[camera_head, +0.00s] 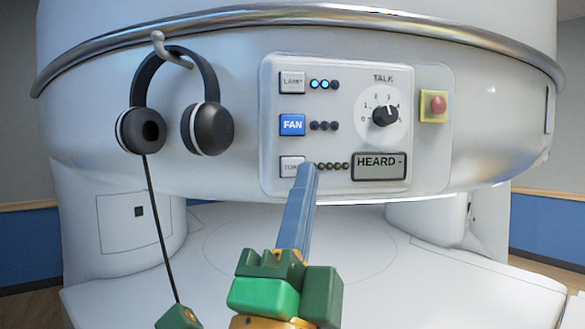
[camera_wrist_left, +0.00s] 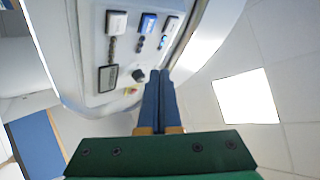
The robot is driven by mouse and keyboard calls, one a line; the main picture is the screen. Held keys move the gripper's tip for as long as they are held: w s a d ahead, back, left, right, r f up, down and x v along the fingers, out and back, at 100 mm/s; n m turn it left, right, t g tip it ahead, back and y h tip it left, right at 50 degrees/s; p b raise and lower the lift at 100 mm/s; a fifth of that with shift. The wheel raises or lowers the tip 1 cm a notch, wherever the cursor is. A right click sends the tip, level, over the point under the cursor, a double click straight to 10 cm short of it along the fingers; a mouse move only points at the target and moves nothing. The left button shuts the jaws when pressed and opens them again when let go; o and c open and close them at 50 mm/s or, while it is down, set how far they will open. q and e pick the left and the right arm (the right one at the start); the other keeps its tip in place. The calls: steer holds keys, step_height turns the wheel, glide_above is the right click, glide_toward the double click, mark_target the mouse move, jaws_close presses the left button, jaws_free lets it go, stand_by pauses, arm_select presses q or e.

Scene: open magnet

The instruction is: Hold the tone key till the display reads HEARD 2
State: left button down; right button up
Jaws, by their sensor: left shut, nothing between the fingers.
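The tone key (camera_head: 291,167) is a pale square key at the bottom left of the control panel, partly covered by my left gripper. It also shows in the left wrist view (camera_wrist_left: 116,22). The display (camera_head: 379,166) to its right reads "HEARD -". A row of small dark amber dots (camera_head: 338,167) lies between them, none clearly lit. My left gripper (camera_head: 308,168) is shut and empty, its blue-grey fingers together in the left wrist view (camera_wrist_left: 161,75). In the head view its tips overlap the key's right edge; I cannot tell whether they touch it. My right gripper is not in view.
Above are the blue FAN key (camera_head: 292,125) and the pale LAMP key (camera_head: 292,82), with lit blue dots beside LAMP. A TALK knob (camera_head: 385,114) and a red button (camera_head: 438,104) are to the right. Headphones (camera_head: 210,128) hang from a hook at left, their cable trailing down.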

arm_select(q)
glide_toward(295, 158)
step_height(295, 158, up, 4)
steer(key=w+d, duration=0.2)
steer(key=shift+w+a+r+p, duration=0.1)
steer(key=shift+w+a+p, duration=0.2)
steer(key=shift+w, duration=0.25)
steer(key=shift+w, duration=0.1)
stand_by(1.5)
steer(key=shift+w, duration=0.3)
steer(key=shift+w+a, duration=0.15)
steer(key=shift+w, duration=0.3)
stand_by(0.8)
steer(key=shift+s, duration=0.15)
stand_by(1.5)
steer(key=shift+s+b, duration=0.3)
steer(key=shift+s, duration=0.3)
steer(key=shift+s, duration=0.15)
